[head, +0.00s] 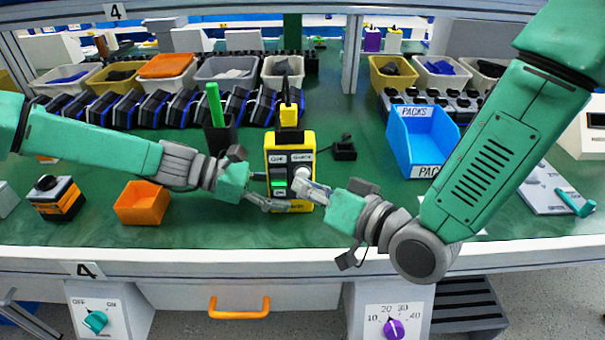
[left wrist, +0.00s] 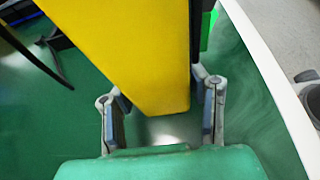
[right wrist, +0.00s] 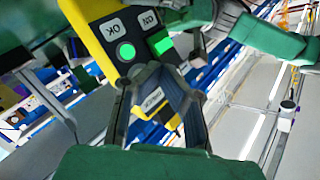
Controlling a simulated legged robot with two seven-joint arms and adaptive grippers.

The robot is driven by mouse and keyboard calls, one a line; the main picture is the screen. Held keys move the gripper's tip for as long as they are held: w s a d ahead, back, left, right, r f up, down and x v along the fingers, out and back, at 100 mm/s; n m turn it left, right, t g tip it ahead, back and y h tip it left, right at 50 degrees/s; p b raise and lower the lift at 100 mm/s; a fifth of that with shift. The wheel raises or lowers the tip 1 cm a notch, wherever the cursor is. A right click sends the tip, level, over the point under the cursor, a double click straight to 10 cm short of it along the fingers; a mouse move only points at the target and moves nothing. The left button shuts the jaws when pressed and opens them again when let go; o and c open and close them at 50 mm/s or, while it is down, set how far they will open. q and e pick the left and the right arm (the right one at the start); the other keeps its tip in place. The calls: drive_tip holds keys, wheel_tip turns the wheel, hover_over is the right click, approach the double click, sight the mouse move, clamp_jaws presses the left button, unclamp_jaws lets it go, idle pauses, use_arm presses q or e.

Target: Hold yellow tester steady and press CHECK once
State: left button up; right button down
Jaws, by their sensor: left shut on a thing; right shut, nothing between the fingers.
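The yellow tester (head: 307,139) stands upright on the green bench in the head view. The right wrist view shows a lit green light (right wrist: 125,50) beside an OK label (right wrist: 112,28).
An orange bin (head: 142,203) sits left of the tester and a blue PACKS bin (head: 422,138) right of it. A dark cup with a green tool (head: 215,105) stands behind my left gripper. Rows of bins and dark devices line the back.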

drive_tip(key=shift+s, duration=0.3)
drive_tip(key=s, duration=0.5)
idle(0.4)
idle(0.5)
use_arm(q)
drive_tip(key=o, duration=1.3)
